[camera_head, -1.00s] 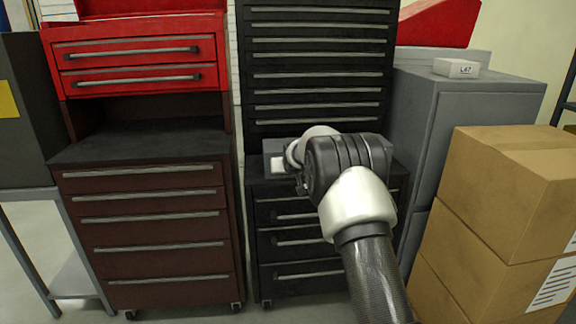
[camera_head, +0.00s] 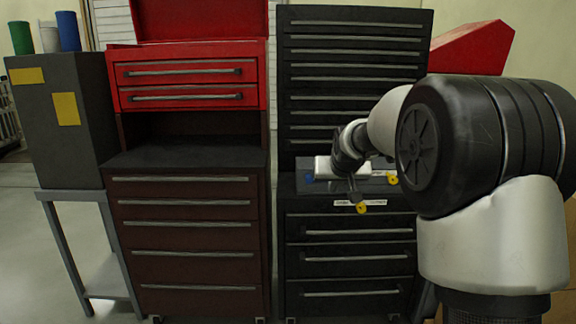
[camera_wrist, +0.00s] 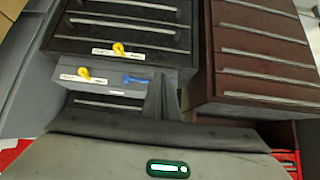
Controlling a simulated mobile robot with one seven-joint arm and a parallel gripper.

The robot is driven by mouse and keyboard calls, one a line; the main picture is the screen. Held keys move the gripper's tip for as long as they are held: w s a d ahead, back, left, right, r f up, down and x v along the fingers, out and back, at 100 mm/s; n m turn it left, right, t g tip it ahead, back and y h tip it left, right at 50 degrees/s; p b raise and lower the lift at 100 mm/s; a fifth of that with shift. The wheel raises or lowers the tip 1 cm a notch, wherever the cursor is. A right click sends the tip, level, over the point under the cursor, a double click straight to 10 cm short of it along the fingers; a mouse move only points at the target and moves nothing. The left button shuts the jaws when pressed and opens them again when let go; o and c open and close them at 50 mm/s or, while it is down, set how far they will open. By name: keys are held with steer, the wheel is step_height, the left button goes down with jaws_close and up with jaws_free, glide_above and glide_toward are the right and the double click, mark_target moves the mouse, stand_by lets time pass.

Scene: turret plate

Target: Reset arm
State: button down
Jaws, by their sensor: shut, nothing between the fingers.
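My gripper (camera_head: 352,186) is in front of the black tool cabinet (camera_head: 350,270), at the height of its ledge, pointing down. In the wrist view the fingers of my gripper (camera_wrist: 166,92) are together with nothing between them. A grey box (camera_head: 330,184) sits on the ledge behind the gripper and is partly hidden by it. The box carries a blue knob (camera_wrist: 137,80) and a yellow knob (camera_wrist: 83,72) beside a white label. Another yellow knob (camera_head: 361,207) hangs by a white label on the cabinet's upper front.
A dark red tool cabinet (camera_head: 185,230) with a bright red chest (camera_head: 190,75) stands to the left. A grey box with yellow notes (camera_head: 60,140) stands on a metal stand (camera_head: 70,197) at far left. My arm covers much of the right side. Open floor shows at lower left.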

steer(key=s+r+g, duration=0.1)
steer(key=s+r, duration=0.1)
steer(key=s, duration=1)
steer(key=s+r+g, duration=0.1)
steer(key=s+r, duration=0.2)
steer(key=s, duration=0.9)
steer(key=s+f+g, duration=0.1)
steer(key=s+f, duration=0.2)
steer(key=s, duration=0.6)
steer(key=s+f, duration=0.3)
steer(key=s, duration=0.6)
step_height(320, 180, up, 28)
steer(key=p, duration=2.8)
steer(key=shift+s+d+g, duration=0.2)
steer(key=shift+s+g, duration=0.1)
steer(key=shift+s, duration=0.1)
